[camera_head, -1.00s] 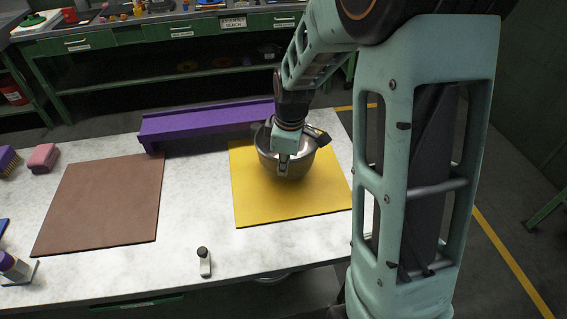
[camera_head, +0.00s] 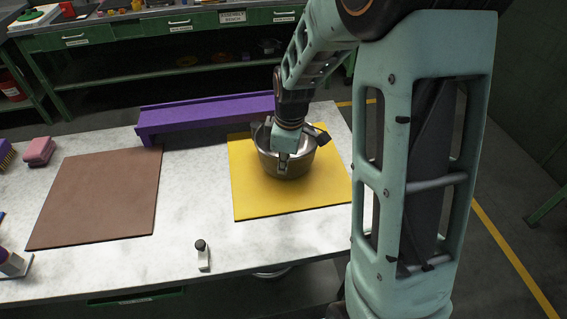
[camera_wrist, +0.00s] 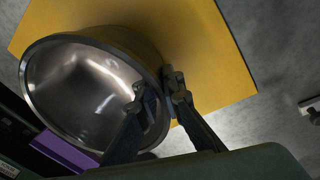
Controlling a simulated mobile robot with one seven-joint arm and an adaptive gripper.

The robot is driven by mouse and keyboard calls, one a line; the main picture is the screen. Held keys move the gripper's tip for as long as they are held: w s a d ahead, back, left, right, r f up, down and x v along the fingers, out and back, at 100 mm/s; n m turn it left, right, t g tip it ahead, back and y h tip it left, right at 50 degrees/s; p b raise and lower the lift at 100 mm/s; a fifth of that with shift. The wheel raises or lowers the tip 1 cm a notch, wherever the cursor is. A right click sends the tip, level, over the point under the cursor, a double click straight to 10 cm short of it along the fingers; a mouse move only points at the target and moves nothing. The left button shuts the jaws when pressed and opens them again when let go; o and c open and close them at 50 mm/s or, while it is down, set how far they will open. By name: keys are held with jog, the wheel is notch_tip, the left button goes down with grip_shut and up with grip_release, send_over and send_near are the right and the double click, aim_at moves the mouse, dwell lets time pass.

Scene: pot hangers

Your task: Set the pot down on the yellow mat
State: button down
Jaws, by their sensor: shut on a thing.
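The pot (camera_head: 286,164) is a round, shiny metal vessel with its open side up, over the back half of the yellow mat (camera_head: 290,200). My gripper (camera_head: 284,160) is shut on the pot's near wall. In the wrist view, one finger of my gripper (camera_wrist: 160,101) is inside the pot (camera_wrist: 85,95) and the other is outside, with the rim between them. The yellow mat (camera_wrist: 215,60) shows beneath and beside the pot. I cannot tell whether the pot's bottom touches the mat. My gripper and arm hide part of the pot's opening.
A purple rail (camera_head: 205,118) runs along the table's back edge, close to the pot. A brown mat (camera_head: 98,198) lies at left, with a pink block (camera_head: 39,151) beyond it. A small stand with a black knob (camera_head: 203,254) is near the front edge. The table between the mats is clear.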

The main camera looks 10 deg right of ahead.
jog(key=shift+f+b, duration=0.3)
jog(key=shift+f, duration=0.1)
jog(key=c, duration=2)
grip_release()
jog(key=shift+s, duration=0.1)
jog(key=r+p, duration=0.2)
jog(key=r, duration=0.5)
jog(key=s+r+p, duration=0.1)
jog(key=r+p, duration=0.2)
jog(key=r, duration=0.4)
jog(key=s+r+p, duration=0.1)
jog(key=r+p, duration=0.2)
jog(key=r, duration=0.5)
jog(key=shift+d, duration=0.25)
